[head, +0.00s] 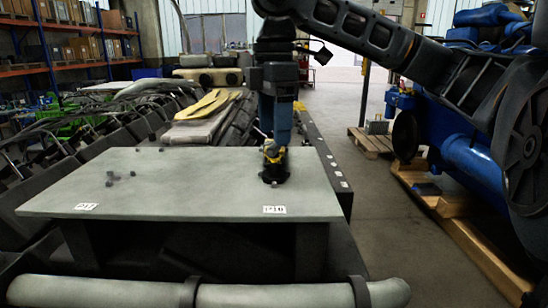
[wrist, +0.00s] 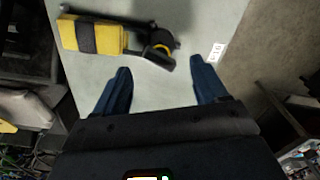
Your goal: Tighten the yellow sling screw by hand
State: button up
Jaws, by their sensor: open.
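In the wrist view a yellow-and-black padded piece, seemingly the sling (wrist: 92,36), lies over the grey-green plate at the upper left. A dark fitting (wrist: 158,40) with a small yellow part (wrist: 163,48) joins its right end; I cannot tell if this is the screw. My gripper (wrist: 168,76) is open, its two blue fingers apart with only bare plate between them. The fitting is just beyond the fingertips, not between them. In the head view my gripper (head: 280,138) points down at the yellow part (head: 272,152) above a black base (head: 274,174); the fingers partly hide it.
A pale pipe (head: 120,291) runs in front. A blue engine (head: 465,160) stands on wood at the right.

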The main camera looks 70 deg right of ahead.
aim_at(274, 148)
jog(key=shift+f+n, duration=0.1)
jog(key=shift+n, duration=0.5)
jog(key=shift+r+n+p, duration=0.25)
jog(key=shift+n+p, duration=0.15)
jog(key=shift+n, duration=0.1)
jog(key=n+p, duration=0.1)
jog(key=n, duration=0.6)
jog(key=shift+p, duration=0.35)
jog(key=shift+n, duration=0.3)
jog(key=shift+f+b, duration=1.55)
jog(key=shift+f, duration=1.1)
grip_shut()
